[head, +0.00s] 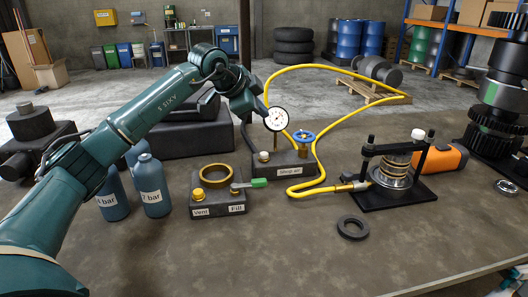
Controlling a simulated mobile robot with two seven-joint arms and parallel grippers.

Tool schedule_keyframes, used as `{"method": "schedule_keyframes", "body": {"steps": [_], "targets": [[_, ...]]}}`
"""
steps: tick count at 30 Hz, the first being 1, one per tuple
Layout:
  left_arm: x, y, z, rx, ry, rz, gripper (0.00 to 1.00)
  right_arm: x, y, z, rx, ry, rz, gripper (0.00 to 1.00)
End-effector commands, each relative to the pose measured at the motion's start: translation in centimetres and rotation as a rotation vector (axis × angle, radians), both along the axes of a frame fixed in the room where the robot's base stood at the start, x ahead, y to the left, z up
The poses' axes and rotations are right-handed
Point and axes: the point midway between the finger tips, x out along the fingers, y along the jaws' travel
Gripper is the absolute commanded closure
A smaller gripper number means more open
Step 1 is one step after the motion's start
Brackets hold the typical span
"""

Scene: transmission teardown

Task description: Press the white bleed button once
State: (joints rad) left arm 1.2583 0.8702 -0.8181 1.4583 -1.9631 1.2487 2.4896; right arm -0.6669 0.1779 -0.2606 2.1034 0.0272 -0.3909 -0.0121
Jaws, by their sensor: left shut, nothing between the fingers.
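A small pale button-like knob (264,156) stands on the dark block labelled "Shop air" (290,171), below a round white gauge (276,119). A second white knob (418,134) tops the right side of the black clamp fixture (392,191). I see no label naming either as the bleed button. My left gripper (263,112) is shut and empty, beside the gauge and above the pale knob, apart from it. The fingertips are small and partly hidden by the gauge. My right gripper is not in view.
A blue valve wheel (303,136) and yellow hose (330,188) are close by. A block with brass ring (215,174), a green-handled lever (250,183) and blue bottles (151,186) stand left. A black ring (353,228) lies in front. The front bench is mostly clear.

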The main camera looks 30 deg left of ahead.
Motion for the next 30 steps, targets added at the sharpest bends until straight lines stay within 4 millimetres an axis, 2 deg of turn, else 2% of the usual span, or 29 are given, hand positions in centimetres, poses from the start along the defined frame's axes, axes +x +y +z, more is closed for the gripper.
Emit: {"method": "schedule_keyframes", "body": {"steps": [5, 11, 24, 30], "targets": [[0.0, 0.0, -0.1, 0.000, 0.000, 0.000, 1.00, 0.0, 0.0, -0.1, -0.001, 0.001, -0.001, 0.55], [0.0, 0.0, -1.3, 0.001, 0.001, -0.001, 1.00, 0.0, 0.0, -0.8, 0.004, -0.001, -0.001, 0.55], [0.0, 0.0, -7.3, 0.000, 0.001, -0.001, 1.00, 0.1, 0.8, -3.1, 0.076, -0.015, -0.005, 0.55], [0.0, 0.0, -8.8, 0.000, 0.000, -0.002, 1.00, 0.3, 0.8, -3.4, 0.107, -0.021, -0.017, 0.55]]}}
